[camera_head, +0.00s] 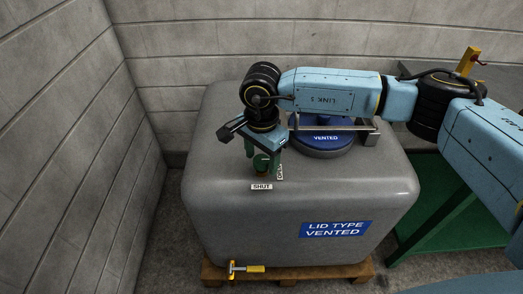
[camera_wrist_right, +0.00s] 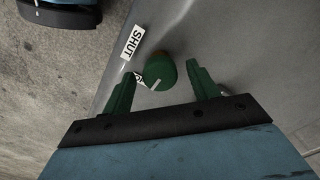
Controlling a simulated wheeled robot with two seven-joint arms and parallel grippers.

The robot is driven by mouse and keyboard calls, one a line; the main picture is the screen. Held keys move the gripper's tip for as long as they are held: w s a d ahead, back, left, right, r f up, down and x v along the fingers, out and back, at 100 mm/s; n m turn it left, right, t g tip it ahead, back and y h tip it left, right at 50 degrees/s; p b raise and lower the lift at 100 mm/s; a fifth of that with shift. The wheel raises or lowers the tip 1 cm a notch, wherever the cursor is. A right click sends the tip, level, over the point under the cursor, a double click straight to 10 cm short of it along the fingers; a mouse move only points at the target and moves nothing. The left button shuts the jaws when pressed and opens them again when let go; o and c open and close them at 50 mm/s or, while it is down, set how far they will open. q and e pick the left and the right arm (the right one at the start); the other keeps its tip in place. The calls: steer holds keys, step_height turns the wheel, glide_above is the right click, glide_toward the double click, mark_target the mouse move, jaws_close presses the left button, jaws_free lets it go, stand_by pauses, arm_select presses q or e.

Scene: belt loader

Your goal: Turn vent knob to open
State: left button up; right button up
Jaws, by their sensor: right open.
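The green vent knob (camera_wrist_right: 160,70) is on top of the grey tank, with a white pointer line on it. In the wrist view its line lies on the side away from the SHUT label (camera_wrist_right: 132,42). The OPEN label (camera_wrist_right: 139,78) is partly hidden behind a finger there. My right gripper (camera_wrist_right: 160,72) is open, with one green finger on each side of the knob; I cannot tell whether they touch it. In the head view my right gripper (camera_head: 264,163) points down at the knob, mostly hiding it, behind the SHUT label (camera_head: 261,187). My left gripper is not in view.
The grey tank (camera_head: 225,215) stands on a wooden pallet (camera_head: 300,275). A blue lid (camera_head: 322,140) marked VENTED, with a metal bar beside it, is near my right arm. A yellow-handled valve (camera_head: 248,269) is low at the front. Block walls close in left and behind.

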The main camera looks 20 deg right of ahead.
mark_target(261, 159)
steer(key=shift+r, duration=0.35)
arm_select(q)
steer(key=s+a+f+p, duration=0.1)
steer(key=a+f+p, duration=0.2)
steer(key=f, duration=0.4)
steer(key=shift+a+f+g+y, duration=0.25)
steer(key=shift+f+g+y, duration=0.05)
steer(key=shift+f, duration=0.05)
arm_select(e)
step_height(261, 159, up, 13)
steer(key=shift+f, duration=0.15)
